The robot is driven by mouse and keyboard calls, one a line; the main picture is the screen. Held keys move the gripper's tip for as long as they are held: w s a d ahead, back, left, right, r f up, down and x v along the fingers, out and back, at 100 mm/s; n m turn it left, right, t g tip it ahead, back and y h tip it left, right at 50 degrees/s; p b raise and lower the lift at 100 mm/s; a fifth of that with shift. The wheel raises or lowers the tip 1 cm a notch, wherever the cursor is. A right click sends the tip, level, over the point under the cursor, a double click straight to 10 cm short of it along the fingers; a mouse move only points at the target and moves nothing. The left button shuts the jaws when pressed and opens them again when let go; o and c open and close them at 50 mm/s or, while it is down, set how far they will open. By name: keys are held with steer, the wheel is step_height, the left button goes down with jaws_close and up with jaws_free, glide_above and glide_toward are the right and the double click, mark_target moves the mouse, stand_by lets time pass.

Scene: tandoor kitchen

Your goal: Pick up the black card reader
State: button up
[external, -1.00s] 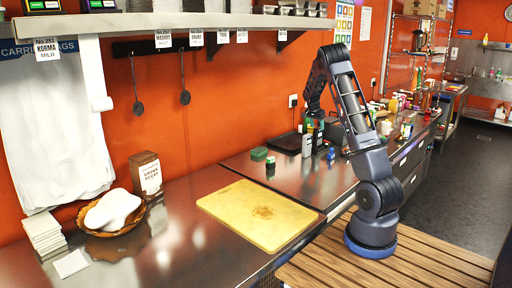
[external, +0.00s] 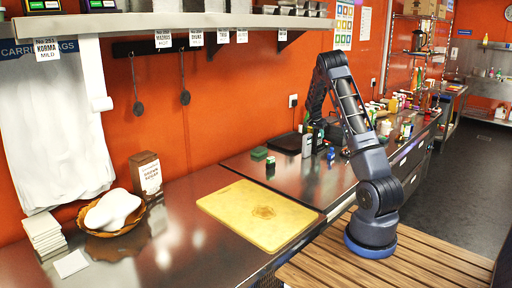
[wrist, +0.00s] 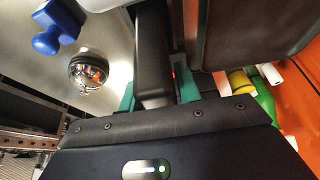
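In the wrist view a black, slab-like object (wrist: 152,58), which looks like the card reader, stands between the teal fingertips of my gripper (wrist: 158,92). One finger is close along its left side. A narrow gap shows between it and the right finger, so the grip looks open around it.
A blue item (wrist: 54,27) and a shiny metal dome (wrist: 88,70) lie left of my fingers. A large dark brown block (wrist: 235,30) and a green bottle (wrist: 263,98) are close on the right. A yellow cutting board (external: 258,212) lies at the front.

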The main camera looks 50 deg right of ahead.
jaws_close()
steer(key=shift+r, duration=0.1)
